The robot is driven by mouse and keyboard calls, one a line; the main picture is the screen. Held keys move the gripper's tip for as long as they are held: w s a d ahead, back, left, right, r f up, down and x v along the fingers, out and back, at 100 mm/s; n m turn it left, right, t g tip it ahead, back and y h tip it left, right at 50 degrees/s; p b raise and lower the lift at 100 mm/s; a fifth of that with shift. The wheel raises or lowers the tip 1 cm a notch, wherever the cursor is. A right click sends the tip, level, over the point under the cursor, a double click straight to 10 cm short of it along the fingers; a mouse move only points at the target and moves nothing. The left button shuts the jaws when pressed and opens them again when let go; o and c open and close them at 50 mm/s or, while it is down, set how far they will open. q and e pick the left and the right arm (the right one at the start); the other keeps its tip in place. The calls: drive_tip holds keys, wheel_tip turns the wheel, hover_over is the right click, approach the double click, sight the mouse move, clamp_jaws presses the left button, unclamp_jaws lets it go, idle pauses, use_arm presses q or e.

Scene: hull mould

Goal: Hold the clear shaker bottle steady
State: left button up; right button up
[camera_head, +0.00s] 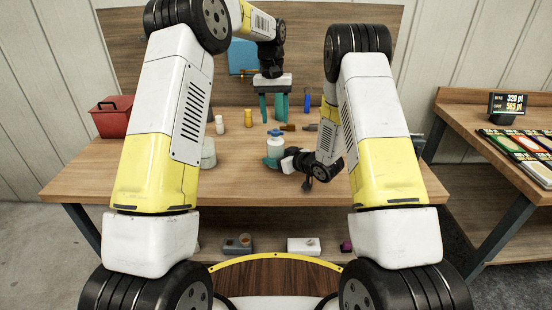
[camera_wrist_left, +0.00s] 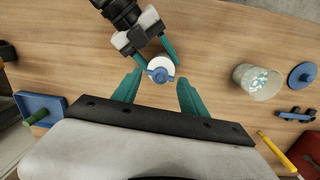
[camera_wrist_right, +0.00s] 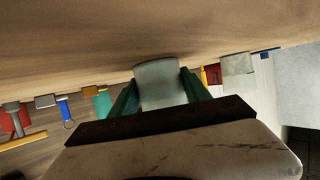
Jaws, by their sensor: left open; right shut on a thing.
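A clear tub (camera_wrist_left: 257,82) with pale blue bits stands beside a blue disc (camera_wrist_left: 302,75). A blue tray (camera_wrist_left: 42,112) holds a green-handled thing. A red box (camera_head: 111,116) sits at the table's left. Small bottles (camera_head: 248,118) and tools stand towards the back.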

use_arm(q)
drive_tip(key=s+a+f+n+g+h, duration=0.2)
drive_tip(key=s+f+n+g+h, duration=0.1)
drive_tip(key=s+f+n+h, duration=0.35)
drive_tip(key=n+t+h, duration=0.9)
drive_tip(key=n+h, duration=0.1)
drive_tip(key=n, duration=0.6)
approach(278, 131)
drive_tip(key=x, duration=1.2)
drive_tip(key=shift+w+f, duration=0.25)
drive_tip(key=shift+w, duration=0.1)
